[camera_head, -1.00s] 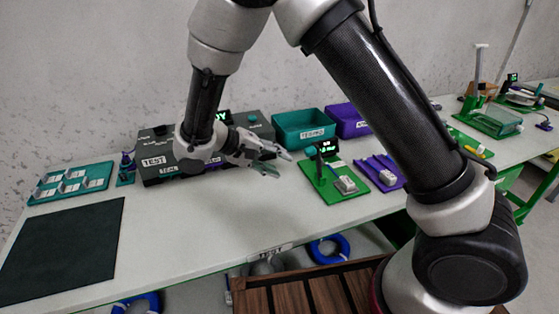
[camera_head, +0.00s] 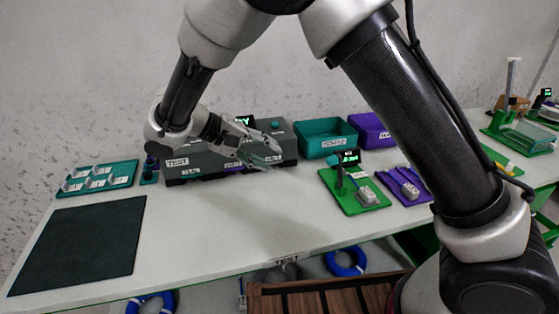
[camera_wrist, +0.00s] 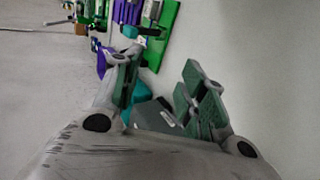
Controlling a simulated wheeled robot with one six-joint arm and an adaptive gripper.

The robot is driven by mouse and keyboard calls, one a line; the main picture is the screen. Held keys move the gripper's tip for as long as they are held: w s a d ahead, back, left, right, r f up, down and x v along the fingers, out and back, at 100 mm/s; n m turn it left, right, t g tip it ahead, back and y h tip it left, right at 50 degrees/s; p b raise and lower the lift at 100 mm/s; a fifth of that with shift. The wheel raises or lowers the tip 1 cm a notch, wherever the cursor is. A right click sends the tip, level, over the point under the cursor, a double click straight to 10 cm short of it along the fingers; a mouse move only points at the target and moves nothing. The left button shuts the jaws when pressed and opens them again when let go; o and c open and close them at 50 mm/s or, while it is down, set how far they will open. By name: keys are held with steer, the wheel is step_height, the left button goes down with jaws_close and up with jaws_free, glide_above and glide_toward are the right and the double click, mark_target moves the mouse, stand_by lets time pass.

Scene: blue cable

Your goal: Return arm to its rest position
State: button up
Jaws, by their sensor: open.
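My gripper (camera_head: 268,147) is open and empty in the head view. It hangs above the table in front of the dark grey test box (camera_head: 226,160) with the TEST label. My arm reaches in from the right and bends down to it. In the wrist view the two finger pads of my gripper (camera_wrist: 165,85) stand apart with nothing between them. A blue cable coil (camera_head: 345,258) is under the table's front edge, and another blue coil (camera_head: 152,303) is at the bottom left.
The white table (camera_head: 215,230) has a dark mat (camera_head: 78,245) and a teal rack (camera_head: 97,178) at left. A teal bin (camera_head: 326,139), a purple bin (camera_head: 372,131), a green fixture (camera_head: 352,200) and a purple holder (camera_head: 405,187) stand right. A brown slatted crate (camera_head: 300,300) is below. The table's front middle is clear.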

steer(key=shift+s+a+r, duration=0.1)
steer(key=shift+a+r, duration=0.2)
steer(key=shift+a, duration=0.1)
steer(key=s+d+f+n+g+y, duration=0.2)
steer(key=s+d+n+y, duration=0.1)
steer(key=s+d+n, duration=0.25)
steer(key=s+d+r+m+t+y, duration=0.1)
steer(key=s+d+r, duration=0.3)
steer(key=d, duration=0.6)
steer(key=s+d+r+m+t+y, duration=0.2)
steer(key=s+d+r+m+y, duration=0.2)
steer(key=d, duration=0.6)
steer(key=s+d+r+m+t+y, duration=0.1)
steer(key=s+d+r, duration=0.4)
steer(key=d, duration=0.5)
step_height(320, 180, up, 2)
steer(key=shift+s+d+r+m+y, duration=0.15)
steer(key=shift+s+r+m+y, duration=0.1)
steer(key=shift+m+y, duration=0.55)
